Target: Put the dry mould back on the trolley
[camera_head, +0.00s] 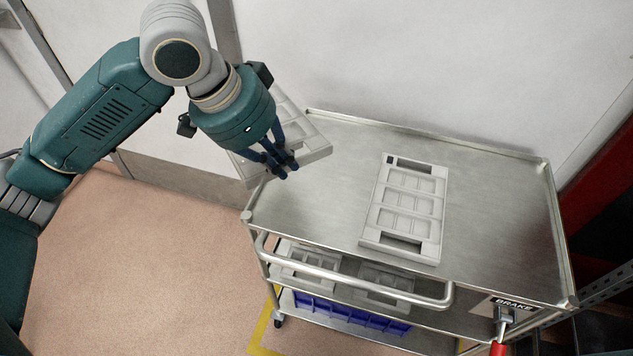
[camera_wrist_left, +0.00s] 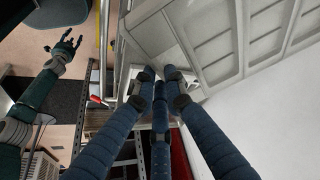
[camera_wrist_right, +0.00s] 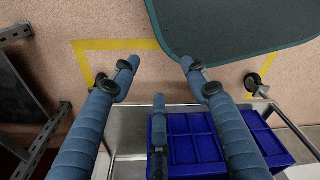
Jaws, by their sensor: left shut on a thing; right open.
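My left gripper (camera_head: 278,162) is shut on a pale grey mould (camera_head: 318,148). It holds the mould tilted, at the left end of the steel trolley (camera_head: 325,195). The held mould partly overlaps the trolley's left rim in the head view; I cannot tell whether it touches. In the left wrist view the mould (camera_wrist_left: 218,50) shows its recessed compartments. A second grey mould (camera_head: 437,215) lies flat on the top shelf, right of the middle. My right gripper (camera_wrist_right: 161,64) is open and empty, above the blue crate area in the right wrist view; it is outside the head view.
More grey moulds (camera_head: 308,265) sit on the shelf below the top. A blue divided crate (camera_head: 350,317) stands on the bottom shelf. A push handle (camera_head: 350,283) runs along the near side, beside a red-tipped brake lever (camera_head: 499,347). The left part of the top shelf is bare.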

